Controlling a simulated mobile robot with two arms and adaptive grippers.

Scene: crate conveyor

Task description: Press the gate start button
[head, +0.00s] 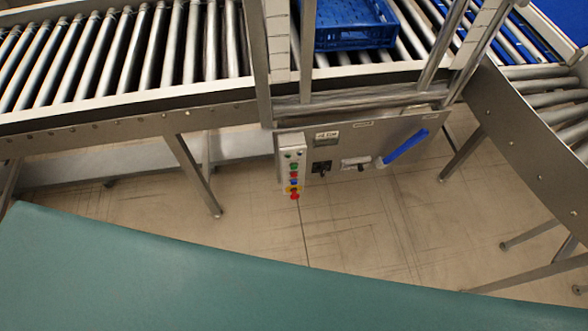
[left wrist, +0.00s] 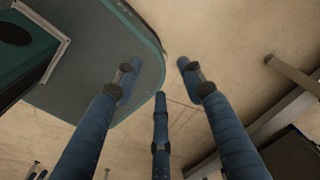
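A narrow grey button box (head: 284,157) sits on the left end of the grey control panel (head: 345,150) below the conveyor. It carries a column of small buttons: a green button (head: 294,167), red and blue ones, and a red knob (head: 294,196) on a yellow base at the bottom. The labels are too small to read, so I cannot tell which is the gate start button. My left gripper (left wrist: 159,80) has its three blue fingers spread and empty in the left wrist view, with floor beyond them. Neither gripper shows in the head view.
A blue crate (head: 345,38) stands on the roller conveyor (head: 130,50) behind the metal gate frame (head: 263,60). A blue handle (head: 405,146) juts from the panel's right part. Conveyor legs (head: 195,175) stand on the open tiled floor (head: 370,230).

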